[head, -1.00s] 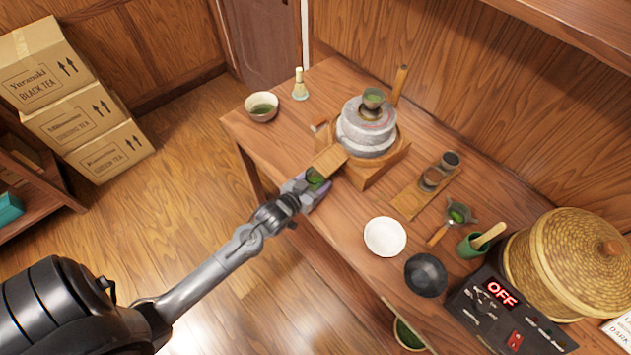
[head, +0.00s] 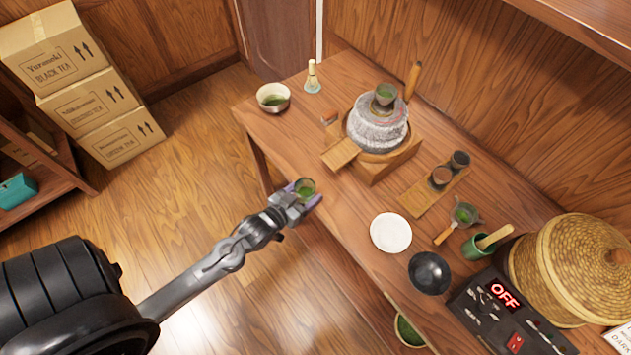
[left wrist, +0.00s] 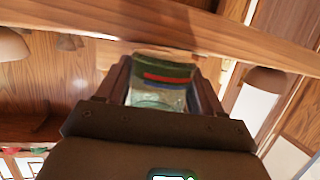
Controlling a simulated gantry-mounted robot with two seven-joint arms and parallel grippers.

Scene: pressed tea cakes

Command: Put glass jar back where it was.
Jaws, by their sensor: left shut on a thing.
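The glass jar (head: 306,188) with green powder inside is held between the fingers of my left gripper (head: 302,196), at the table's front edge. In the left wrist view the jar (left wrist: 162,82) sits between both fingers, with green contents and a red band visible. The stone mill (head: 378,124) stands on its wooden base (head: 375,172) behind the gripper, with a wooden spout board (head: 341,153) pointing toward the jar. The jar is apart from the spout. My right gripper is not in view.
A white dish (head: 391,233), a black bowl (head: 429,273) and a small wooden tray (head: 415,203) with two cups lie to the right. A bowl of green tea (head: 273,98) and a whisk (head: 312,78) stand at the back left. Table (head: 345,210) is clear right of the jar.

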